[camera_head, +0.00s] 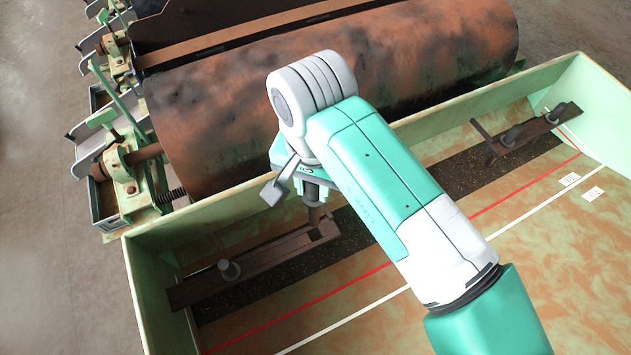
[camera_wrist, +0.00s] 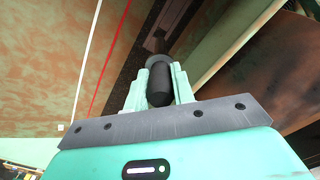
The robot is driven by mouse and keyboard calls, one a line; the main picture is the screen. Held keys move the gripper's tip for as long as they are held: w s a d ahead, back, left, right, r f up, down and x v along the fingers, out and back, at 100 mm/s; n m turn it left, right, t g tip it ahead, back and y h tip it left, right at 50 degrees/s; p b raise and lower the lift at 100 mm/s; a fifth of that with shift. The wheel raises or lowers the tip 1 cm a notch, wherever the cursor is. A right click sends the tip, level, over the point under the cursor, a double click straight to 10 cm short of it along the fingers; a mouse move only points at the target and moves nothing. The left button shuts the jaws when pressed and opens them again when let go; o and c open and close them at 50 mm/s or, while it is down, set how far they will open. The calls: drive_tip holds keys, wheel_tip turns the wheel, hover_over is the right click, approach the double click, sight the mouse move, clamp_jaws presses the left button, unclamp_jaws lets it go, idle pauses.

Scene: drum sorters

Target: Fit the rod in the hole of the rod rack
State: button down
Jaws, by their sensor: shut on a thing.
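The rod (camera_head: 314,197) is dark and upright below my gripper (camera_head: 311,185), above the near-right end of the left rod rack. In the wrist view the rod (camera_wrist: 160,85) sits between the pale green fingers of my gripper (camera_wrist: 159,88), which are shut on it.
A second dark rack (camera_head: 540,126) with grey pegs lies at the trough's right. The trough's green wall (camera_head: 225,218) rises close behind the left rack. A large rusty drum (camera_head: 215,115) lies beyond it. The trough floor (camera_head: 545,225) in front is mostly clear.

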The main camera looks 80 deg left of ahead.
sight(314, 202)
drive_tip(key=shift+f+b, duration=0.15)
drive_tip(key=shift+b, duration=0.45)
wheel_tip(314, 202, down, 6)
drive_tip(key=b, duration=0.6)
drive_tip(key=shift+w+r, duration=0.1)
drive_tip(key=shift+r, duration=0.1)
drive_tip(key=shift+r+b, duration=0.1)
drive_tip(key=shift+b, duration=1.45)
idle(0.3)
